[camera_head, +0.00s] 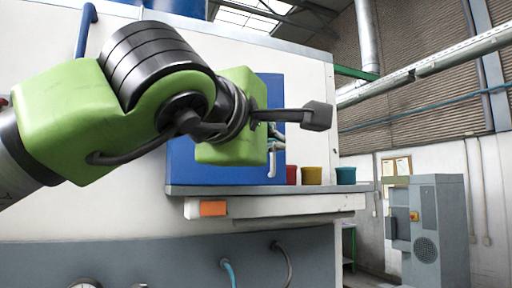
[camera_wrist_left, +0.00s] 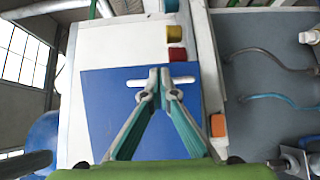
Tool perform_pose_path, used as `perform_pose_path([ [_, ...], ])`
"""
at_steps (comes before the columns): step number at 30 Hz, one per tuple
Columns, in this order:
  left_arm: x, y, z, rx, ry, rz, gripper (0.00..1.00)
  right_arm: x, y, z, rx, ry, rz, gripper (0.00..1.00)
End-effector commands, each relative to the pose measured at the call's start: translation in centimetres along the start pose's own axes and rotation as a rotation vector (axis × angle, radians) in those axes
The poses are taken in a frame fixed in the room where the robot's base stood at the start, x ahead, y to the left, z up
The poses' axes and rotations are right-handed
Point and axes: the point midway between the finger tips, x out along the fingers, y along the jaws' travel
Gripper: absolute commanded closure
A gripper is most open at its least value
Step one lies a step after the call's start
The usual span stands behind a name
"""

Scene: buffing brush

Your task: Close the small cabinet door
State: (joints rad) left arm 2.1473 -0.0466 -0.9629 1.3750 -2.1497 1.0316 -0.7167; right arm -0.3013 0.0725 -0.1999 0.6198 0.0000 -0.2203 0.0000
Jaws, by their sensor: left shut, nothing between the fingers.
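The small blue cabinet (camera_head: 185,168) stands on a grey ledge, with my left arm across much of it in the head view. Its blue door (camera_wrist_left: 105,110) fills the middle of the left wrist view, with a pale bar handle (camera_wrist_left: 184,80). The handle also shows in the head view (camera_head: 272,162). I cannot tell how far the door stands ajar. My left gripper (camera_wrist_left: 160,75) is shut and empty, its fingertips in front of the handle area; touching or apart is unclear. In the head view the wrist hides most of the fingers. My right gripper is out of view.
Red (camera_head: 291,175), yellow (camera_head: 311,176) and teal (camera_head: 345,176) cups stand on the ledge (camera_head: 225,189) right of the cabinet. An orange block (camera_head: 213,208) is on the ledge's front. Hoses (camera_head: 284,262) hang below. A grey machine (camera_head: 437,230) stands at right.

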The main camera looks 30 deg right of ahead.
Motion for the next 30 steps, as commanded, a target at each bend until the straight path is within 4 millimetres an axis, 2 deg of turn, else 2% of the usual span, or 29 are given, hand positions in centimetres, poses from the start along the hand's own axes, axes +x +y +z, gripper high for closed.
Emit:
perform_pose_path([
  [6,3.1,0.2,-0.9,-0.005,-0.001,-0.004,1.0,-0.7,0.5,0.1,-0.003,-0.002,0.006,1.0],
  [12,5.0,0.1,-1.5,-0.005,-0.003,-0.003,1.0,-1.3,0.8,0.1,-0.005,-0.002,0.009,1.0],
  [21,6.1,0.1,-2.0,-0.005,-0.004,-0.003,1.0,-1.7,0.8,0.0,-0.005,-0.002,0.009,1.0],
  [30,6.2,0.0,-2.1,-0.005,-0.004,-0.003,1.0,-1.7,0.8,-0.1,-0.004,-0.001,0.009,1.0],
])
